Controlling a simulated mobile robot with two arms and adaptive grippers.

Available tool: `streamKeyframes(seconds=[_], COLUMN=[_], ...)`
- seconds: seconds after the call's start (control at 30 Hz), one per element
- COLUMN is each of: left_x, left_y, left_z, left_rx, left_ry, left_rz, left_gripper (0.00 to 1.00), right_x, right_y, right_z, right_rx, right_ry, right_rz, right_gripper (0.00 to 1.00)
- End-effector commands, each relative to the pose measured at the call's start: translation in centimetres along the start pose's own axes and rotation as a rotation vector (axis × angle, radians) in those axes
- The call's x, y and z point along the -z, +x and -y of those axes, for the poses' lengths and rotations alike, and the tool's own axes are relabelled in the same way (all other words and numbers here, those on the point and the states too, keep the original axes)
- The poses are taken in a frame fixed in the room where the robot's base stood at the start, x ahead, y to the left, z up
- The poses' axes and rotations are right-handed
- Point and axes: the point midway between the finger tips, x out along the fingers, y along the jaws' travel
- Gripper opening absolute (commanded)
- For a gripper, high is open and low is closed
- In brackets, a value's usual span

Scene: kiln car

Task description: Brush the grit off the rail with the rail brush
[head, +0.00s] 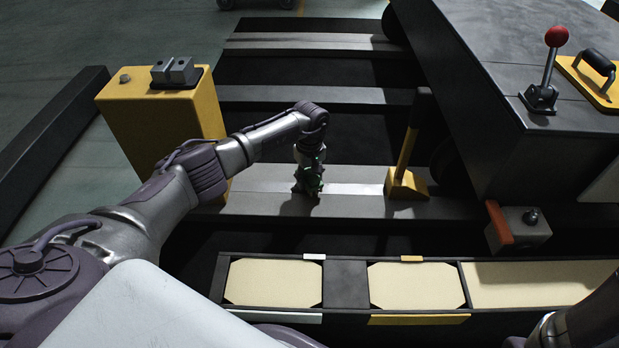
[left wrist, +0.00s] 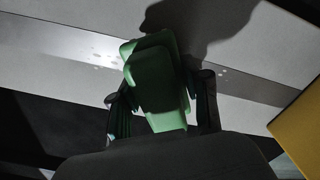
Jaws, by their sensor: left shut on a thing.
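My left gripper (head: 308,186) points down over the near rail (head: 350,189), left of the yellow wedge. In the left wrist view the gripper (left wrist: 162,105) is shut on a green brush (left wrist: 155,80), with a finger on each side of it. The brush is at the rail's bright strip; its bristles are hidden, and I cannot tell if it touches. Pale specks of grit (left wrist: 103,55) lie on the strip on both sides of the brush. My right gripper is not in view; only part of that arm shows at the lower right.
A yellow wedge (head: 407,186) with a dark upright handle stands on the rail to the right. A yellow box (head: 160,125) stands left of my forearm. The dark kiln car (head: 520,100) fills the upper right. A tray with cream panels (head: 275,283) lies in front.

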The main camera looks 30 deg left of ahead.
Motion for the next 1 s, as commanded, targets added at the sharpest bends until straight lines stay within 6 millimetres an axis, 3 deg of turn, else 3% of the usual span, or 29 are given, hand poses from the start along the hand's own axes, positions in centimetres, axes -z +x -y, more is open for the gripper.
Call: streamKeyframes(seconds=[0.17, 0.8, 1.0], left_x=[-0.7, -6.9, -7.5], left_y=[-0.3, -0.3, -0.1], left_z=[-0.1, -0.7, -0.8], left_rx=[0.0, -0.001, -0.001], left_ry=[0.003, 0.002, 0.001], left_rz=[0.0, 0.001, 0.0], left_gripper=[0.0, 0.0, 0.0], right_x=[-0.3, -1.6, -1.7], right_y=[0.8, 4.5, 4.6], right_z=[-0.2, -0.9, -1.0], right_rx=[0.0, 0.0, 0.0], right_ry=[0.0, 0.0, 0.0], right_rz=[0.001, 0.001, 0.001], right_gripper=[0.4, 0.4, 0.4])
